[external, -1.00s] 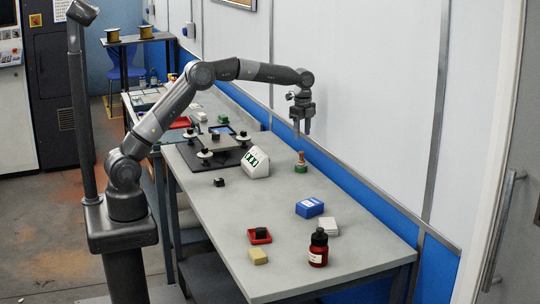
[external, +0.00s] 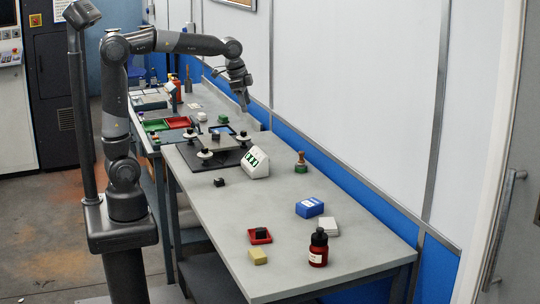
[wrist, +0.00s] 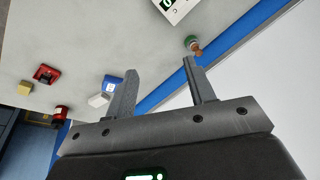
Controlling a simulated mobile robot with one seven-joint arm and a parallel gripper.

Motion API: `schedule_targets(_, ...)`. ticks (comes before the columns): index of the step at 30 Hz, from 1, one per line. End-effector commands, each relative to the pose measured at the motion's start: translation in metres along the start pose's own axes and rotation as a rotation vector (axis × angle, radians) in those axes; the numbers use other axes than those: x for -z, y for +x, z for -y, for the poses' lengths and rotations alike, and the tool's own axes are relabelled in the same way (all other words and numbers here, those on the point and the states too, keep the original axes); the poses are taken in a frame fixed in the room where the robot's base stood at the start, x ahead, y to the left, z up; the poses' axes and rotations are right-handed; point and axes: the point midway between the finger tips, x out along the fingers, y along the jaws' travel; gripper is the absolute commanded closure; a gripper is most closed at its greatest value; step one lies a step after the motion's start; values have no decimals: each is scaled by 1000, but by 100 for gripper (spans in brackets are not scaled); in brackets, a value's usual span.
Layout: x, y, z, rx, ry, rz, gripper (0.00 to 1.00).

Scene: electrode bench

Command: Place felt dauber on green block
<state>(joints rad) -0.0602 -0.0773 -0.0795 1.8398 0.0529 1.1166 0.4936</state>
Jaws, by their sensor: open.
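A brown, wooden-looking piece, apparently the felt dauber (external: 301,156), stands upright on a green base, apparently the green block (external: 301,168), by the wall side of the bench. The two touch; they are too small to tell how exactly they sit. In the wrist view, the brown piece (wrist: 198,50) and the green base (wrist: 191,41) show just beyond the tip of one finger. My gripper (external: 243,106) is open and empty, high up and to the left of them in the external view. Its two spread fingers show in the wrist view (wrist: 161,68).
A white display box (external: 256,162) and a black board (external: 228,160) with knobs stand left of the dauber. A blue box (external: 309,208), white block (external: 329,227), red bottle (external: 318,250), red tray (external: 251,238) and yellow block (external: 259,257) are nearer. The middle bench is clear.

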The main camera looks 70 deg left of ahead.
Motion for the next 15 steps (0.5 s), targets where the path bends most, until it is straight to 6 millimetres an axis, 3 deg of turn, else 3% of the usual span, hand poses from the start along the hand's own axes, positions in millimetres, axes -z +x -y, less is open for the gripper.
schedule_targets(7,-78,-20,-46,30,-201,-84,50)
schedule_targets(15,-157,-12,-92,30,-416,-181,50)
